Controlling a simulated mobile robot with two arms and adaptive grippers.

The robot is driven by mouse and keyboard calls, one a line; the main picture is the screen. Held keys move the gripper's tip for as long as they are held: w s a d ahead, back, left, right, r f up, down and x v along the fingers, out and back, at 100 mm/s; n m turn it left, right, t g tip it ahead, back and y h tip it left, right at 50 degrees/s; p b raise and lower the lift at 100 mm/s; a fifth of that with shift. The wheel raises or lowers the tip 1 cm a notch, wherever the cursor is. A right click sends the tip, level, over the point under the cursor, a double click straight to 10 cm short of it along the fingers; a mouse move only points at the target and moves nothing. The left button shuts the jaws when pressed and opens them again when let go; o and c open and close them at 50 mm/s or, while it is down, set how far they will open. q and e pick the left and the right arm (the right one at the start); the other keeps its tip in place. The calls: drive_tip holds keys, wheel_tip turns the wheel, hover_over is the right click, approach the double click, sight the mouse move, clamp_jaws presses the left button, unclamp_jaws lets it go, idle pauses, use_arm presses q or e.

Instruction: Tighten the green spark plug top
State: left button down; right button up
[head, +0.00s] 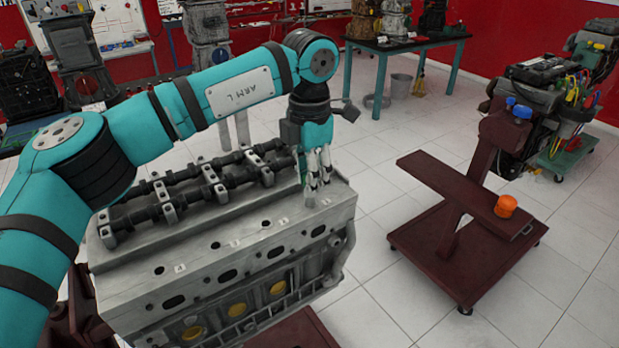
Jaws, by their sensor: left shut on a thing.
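My left arm reaches in from the left over a grey engine block (225,262). My left gripper (316,190) points down at the right end of the block's top. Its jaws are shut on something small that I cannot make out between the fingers. No green spark plug top shows; the fingers may hide it. Several dark holes and small white labels run along the block's near top edge. My right gripper is not in view.
Two dark camshafts (215,184) in grey brackets lie along the block's top, left of the gripper. A dark red stand (452,190) with an orange cap (506,205) is at the right. A green-legged table (408,42) stands behind.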

use_arm(q)
drive_tip(key=m, duration=0.5)
drive_tip(key=shift+m, duration=0.3)
drive_tip(key=m, duration=0.6)
drive_tip(key=m+p, duration=0.1)
drive_tip(key=m, duration=0.5)
drive_tip(key=shift+w+m, duration=0.1)
drive_tip(key=shift+m, duration=0.2)
drive_tip(key=m, duration=0.6)
drive_tip(key=shift+p, duration=0.3)
drive_tip(key=shift+m, duration=0.3)
drive_tip(key=c, duration=1.1)
unclamp_jaws()
